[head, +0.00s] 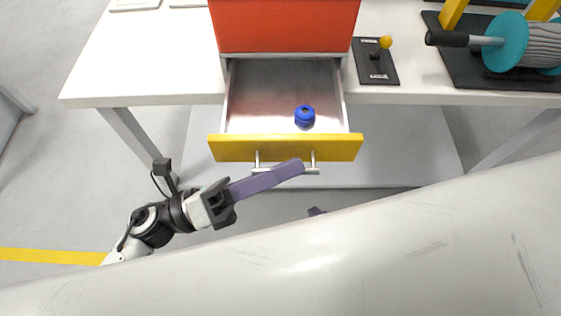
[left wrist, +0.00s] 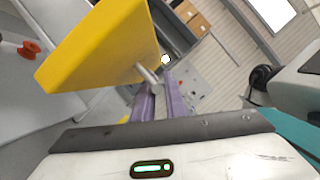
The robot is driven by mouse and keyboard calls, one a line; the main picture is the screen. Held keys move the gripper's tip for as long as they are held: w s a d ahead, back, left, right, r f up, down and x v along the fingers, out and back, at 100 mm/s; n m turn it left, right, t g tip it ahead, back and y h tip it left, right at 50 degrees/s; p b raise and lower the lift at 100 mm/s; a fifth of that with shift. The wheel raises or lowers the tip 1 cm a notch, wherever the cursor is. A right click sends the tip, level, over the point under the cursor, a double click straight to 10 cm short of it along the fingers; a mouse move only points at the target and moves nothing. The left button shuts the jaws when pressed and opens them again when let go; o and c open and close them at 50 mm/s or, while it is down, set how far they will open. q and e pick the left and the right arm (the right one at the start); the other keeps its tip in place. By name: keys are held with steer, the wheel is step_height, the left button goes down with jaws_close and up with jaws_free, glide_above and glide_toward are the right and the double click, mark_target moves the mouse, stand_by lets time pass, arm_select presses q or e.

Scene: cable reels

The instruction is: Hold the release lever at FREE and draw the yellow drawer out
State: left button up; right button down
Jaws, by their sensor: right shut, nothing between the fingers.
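The yellow drawer (head: 232,149) stands pulled out below the red cabinet, with a small blue round object (head: 305,116) inside. Its front also shows large in the left wrist view (left wrist: 100,50). My left gripper (head: 298,168) is at the drawer's metal handle (head: 258,166); in the left wrist view its purple fingers close around the handle's bar (left wrist: 148,78). The release lever (head: 385,42) has a yellow knob and stands on a black plate, leaning to the plate's far end; its labels are too small to read. My right gripper (head: 316,211) shows only a purple tip, shut and empty, away from the lever.
The red cabinet (head: 285,25) stands on the white table (head: 140,60). A cable reel with teal flanges (head: 508,42) stands on a dark base at the right. My large white arm link covers the lower part of the head view.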

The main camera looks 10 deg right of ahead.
arm_select(q)
steer(key=shift+o, duration=0.2)
steer(key=shift+a, duration=0.15)
steer(key=w+b+v, duration=0.1)
steer(key=b+v, duration=0.1)
steer(key=v, duration=0.8)
steer(key=shift+s, duration=0.5)
